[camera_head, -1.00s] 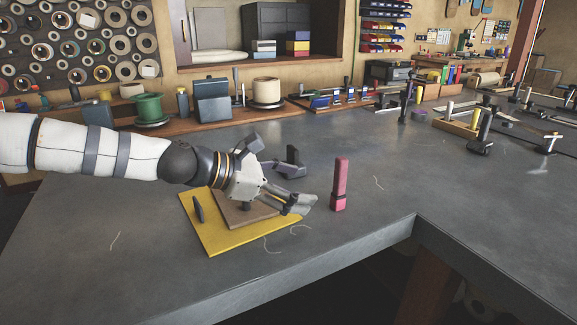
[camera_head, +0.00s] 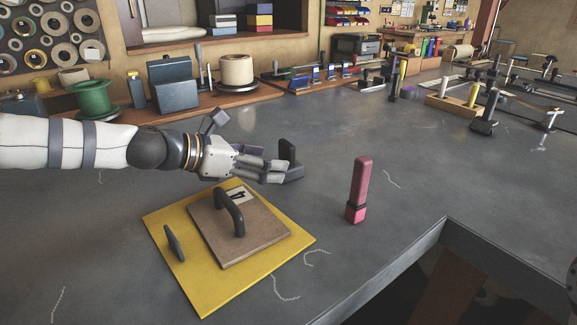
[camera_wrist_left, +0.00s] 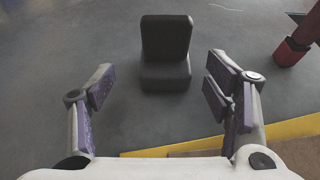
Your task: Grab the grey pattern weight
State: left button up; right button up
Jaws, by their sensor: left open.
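The grey pattern weight (camera_head: 290,155) appears as a dark grey L-shaped block, a flat base with an upright plate, on the grey table. In the left wrist view the weight (camera_wrist_left: 166,52) stands ahead of the jaws, roughly midway between them. My left gripper (camera_head: 275,170) is open and empty, its fingers pointing right beside the weight and partly covering it in the head view. In the left wrist view the gripper (camera_wrist_left: 163,95) shows both fingers spread wide. My right gripper is out of view.
A yellow mat (camera_head: 205,297) carries a brown board (camera_head: 260,235) with a dark handle, just in front of the gripper. A pink upright block (camera_head: 360,185) stands to the right. The table's front edge cuts in at lower right.

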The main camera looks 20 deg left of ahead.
aim_at(283, 158)
pick_arm(q)
jog(key=x, duration=0.4)
jog(key=shift+d+b, duration=0.4)
jog(key=shift+d, duration=0.1)
jog(key=shift+w+d+f, duration=0.15)
jog(key=shift+w+d, duration=0.05)
jog(key=shift+w, duration=0.15)
jog(key=shift+r, duration=0.2)
jog(key=shift+c, duration=0.8)
grip_shut()
jog(key=shift+r, duration=0.15)
